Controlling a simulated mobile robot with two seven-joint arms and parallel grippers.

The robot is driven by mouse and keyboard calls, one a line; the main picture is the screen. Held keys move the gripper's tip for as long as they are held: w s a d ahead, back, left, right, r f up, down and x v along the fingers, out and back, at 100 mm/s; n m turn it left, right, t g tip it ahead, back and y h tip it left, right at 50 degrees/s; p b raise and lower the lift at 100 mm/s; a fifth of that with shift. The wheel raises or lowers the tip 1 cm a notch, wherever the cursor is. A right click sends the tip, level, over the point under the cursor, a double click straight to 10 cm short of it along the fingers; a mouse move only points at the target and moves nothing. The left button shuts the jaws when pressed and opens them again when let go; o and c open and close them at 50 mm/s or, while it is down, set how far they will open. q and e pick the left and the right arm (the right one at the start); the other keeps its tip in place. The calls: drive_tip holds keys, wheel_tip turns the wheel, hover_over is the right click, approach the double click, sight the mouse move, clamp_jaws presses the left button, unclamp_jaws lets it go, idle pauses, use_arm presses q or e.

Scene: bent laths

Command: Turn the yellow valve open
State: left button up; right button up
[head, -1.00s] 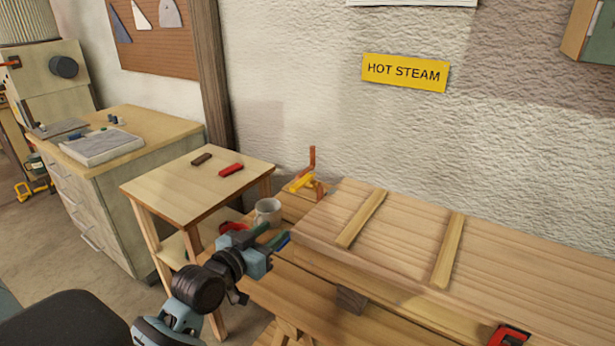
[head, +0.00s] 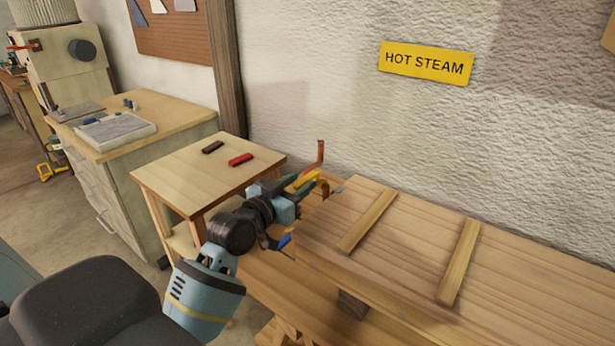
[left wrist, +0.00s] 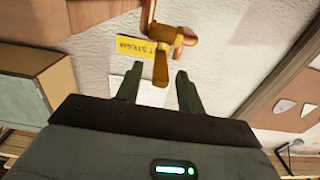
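The yellow valve handle (head: 308,178) sits on a copper pipe (head: 320,152) near the wall, behind the left end of the bench. In the left wrist view the yellow handle (left wrist: 161,66) points towards my gripper, its end lying between the lines of the two fingers. My left gripper (left wrist: 157,84) is open, with a finger on either side of the handle and visible gaps. In the head view my left gripper (head: 303,185) is right at the valve and partly hides it. I cannot tell whether it touches. My right gripper is not in view.
A thick wooden panel with two battens (head: 400,245) lies on the bench to the right. A small table (head: 185,180) with a red block (head: 240,160) and a dark block (head: 212,147) stands left. A yellow HOT STEAM sign (head: 427,64) hangs on the wall.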

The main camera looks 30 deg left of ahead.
sight(308, 177)
use_arm(q)
drive_tip(key=shift+w+d, duration=0.2)
drive_tip(key=shift+w, duration=1.75)
clamp_jaws()
